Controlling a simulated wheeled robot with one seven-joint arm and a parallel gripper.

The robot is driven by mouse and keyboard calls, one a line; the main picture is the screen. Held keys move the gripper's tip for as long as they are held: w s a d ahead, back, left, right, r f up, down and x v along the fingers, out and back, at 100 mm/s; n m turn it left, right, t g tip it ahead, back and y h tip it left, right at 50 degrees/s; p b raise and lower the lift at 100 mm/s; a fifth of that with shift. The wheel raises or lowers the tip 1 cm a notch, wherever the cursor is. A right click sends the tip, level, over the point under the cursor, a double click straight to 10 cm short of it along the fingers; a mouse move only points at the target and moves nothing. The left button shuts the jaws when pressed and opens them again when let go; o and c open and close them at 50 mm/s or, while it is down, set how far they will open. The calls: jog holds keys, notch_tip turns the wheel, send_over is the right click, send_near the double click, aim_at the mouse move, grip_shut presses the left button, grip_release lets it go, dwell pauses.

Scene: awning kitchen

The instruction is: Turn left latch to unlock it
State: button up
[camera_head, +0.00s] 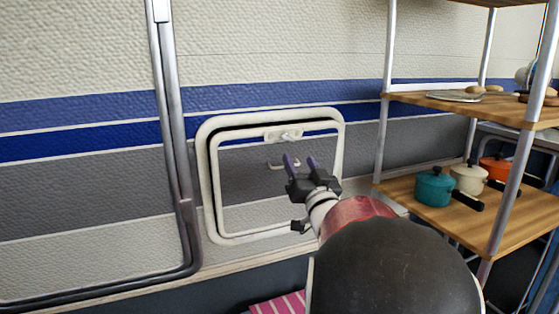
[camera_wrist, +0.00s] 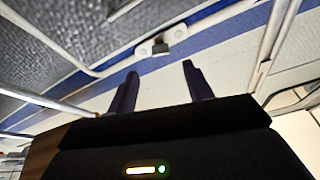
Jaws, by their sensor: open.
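A white-framed hatch (camera_head: 209,170) is set in the caravan wall. A small light latch (camera_head: 280,136) sits at its top edge; I cannot tell whether this is the left latch or how its knob is turned. It also shows in the wrist view as a latch (camera_wrist: 164,41) beyond the fingertips. A thin handle (camera_head: 277,165) is on the panel below it. My gripper (camera_head: 300,162) is open and empty in front of the panel, lower than the latch in the head view. In the wrist view the gripper (camera_wrist: 160,70) is apart from the latch.
A wooden shelf rack (camera_head: 400,102) stands close on the right, with a teal pot (camera_head: 434,188), a cream pot (camera_head: 468,178) and an orange pot (camera_head: 495,168). A grey metal tube frame (camera_head: 170,110) runs down the wall at left. Pink striped cloth (camera_head: 280,304) lies low in front.

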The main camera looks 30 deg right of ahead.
aim_at(289, 141)
jog(key=p+x, duration=0.1)
jog(key=x, duration=0.7)
jog(key=shift+d+f, duration=0.1)
jog(key=shift+w+d+f, duration=0.25)
jog(key=shift+c, duration=0.9)
jog(key=shift+s+a+r+h, duration=0.3)
jog(key=shift+s+a+r, duration=0.05)
jog(key=shift+r, duration=0.05)
jog(key=c, duration=0.8)
jog(key=shift+s+d, duration=0.1)
